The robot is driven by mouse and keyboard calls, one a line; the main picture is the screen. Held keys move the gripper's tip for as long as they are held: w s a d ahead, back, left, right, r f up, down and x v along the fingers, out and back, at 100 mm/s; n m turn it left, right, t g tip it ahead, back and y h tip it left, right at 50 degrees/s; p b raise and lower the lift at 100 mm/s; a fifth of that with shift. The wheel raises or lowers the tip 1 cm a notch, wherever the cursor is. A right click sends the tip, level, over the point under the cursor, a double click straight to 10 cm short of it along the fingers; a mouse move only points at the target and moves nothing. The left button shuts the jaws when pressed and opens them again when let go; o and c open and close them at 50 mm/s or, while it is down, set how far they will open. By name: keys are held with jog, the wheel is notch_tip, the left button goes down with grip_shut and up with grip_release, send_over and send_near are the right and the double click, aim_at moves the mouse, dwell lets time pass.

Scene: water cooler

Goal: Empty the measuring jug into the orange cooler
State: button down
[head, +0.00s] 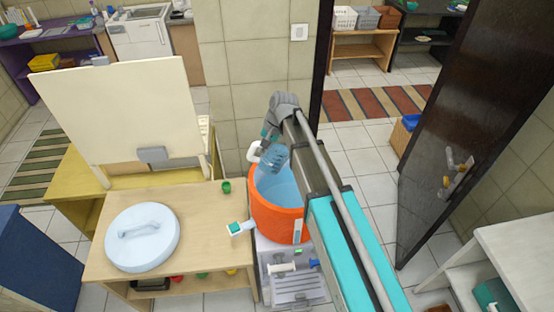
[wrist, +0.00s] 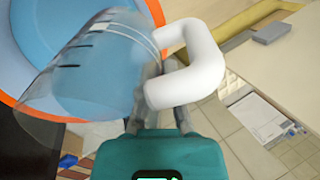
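The orange cooler (head: 277,224) stands open on a grey stand, with a light blue inside. The clear measuring jug (head: 276,158) is over its opening, toward the far rim. In the wrist view the jug (wrist: 85,68) shows black marks and lies tilted, its body over the blue inside and orange rim of the cooler (wrist: 8,98). My gripper (head: 268,134) is at the jug's white handle (wrist: 190,72). Its fingers (wrist: 160,105) appear closed on the handle, which partly hides them. I cannot tell how much water is in the jug.
A light blue round lid (head: 142,240) lies on the wooden table (head: 195,215) left of the cooler. A small green cup (head: 226,187) and a white-and-green item (head: 241,228) are near the table's right edge. A cream panel (head: 120,110) stands behind. A dark door (head: 470,130) is at right.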

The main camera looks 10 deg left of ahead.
jog(key=shift+s, duration=0.1)
dwell(0.3)
jog(key=shift+s+r+g+y+b, duration=0.15)
jog(key=shift+r+g+y+b, duration=0.3)
jog(key=shift+y, duration=0.75)
jog(key=shift+d+r+y+b, duration=0.1)
jog(key=shift+r+y+b, duration=0.05)
jog(key=shift+y+b, duration=0.6)
jog(key=shift+r+g+y, duration=0.15)
jog(key=shift+g+y, duration=0.1)
jog(key=shift+y, duration=0.1)
jog(key=shift+w+d+g+y+b, duration=0.1)
jog(key=shift+d+g+y+b, duration=0.15)
jog(key=shift+y+b, duration=0.5)
jog(key=shift+w+d+g+y+b, duration=0.15)
jog(key=shift+y+b, duration=0.3)
jog(key=shift+b, duration=0.5)
dwell(3.6)
